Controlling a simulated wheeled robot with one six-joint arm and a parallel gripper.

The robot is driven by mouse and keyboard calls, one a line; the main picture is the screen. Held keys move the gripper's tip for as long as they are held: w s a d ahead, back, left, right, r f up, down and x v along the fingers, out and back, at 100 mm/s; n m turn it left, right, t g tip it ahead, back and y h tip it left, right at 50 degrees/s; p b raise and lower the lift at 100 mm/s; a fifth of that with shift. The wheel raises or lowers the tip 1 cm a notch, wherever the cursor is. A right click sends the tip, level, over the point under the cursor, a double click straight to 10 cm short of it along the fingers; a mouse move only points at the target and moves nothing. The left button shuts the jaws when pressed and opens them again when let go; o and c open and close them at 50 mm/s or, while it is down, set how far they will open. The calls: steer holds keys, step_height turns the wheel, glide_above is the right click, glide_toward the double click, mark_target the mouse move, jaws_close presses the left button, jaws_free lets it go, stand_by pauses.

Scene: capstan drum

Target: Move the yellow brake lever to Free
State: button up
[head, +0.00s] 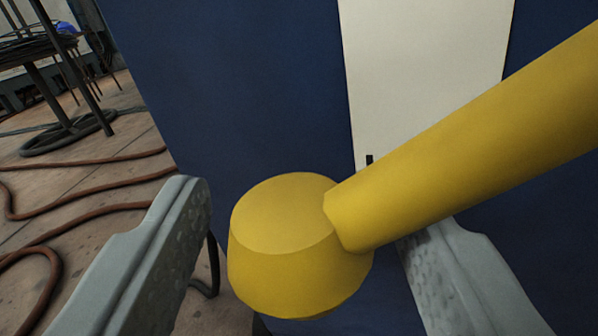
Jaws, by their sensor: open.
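The yellow brake lever (470,130) fills the right half of the head view. Its thick arm slopes from the upper right down to a round yellow hub (285,235) at the lower middle. My gripper (300,225) is open, with one grey finger at the left and one at the lower right. The hub shows between the two fingers. The lever's arm passes in front of the right finger and hides part of it. I cannot tell whether either finger touches the lever. No Free marking is readable.
Behind the lever stands a dark blue panel (235,90) with a cream plate (425,70) bearing a small black mark (369,159). At the left, red-brown hoses (90,215) lie on the floor, and a dark metal table (60,70) stands at the back.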

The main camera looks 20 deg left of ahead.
steer(key=shift+w, duration=0.25)
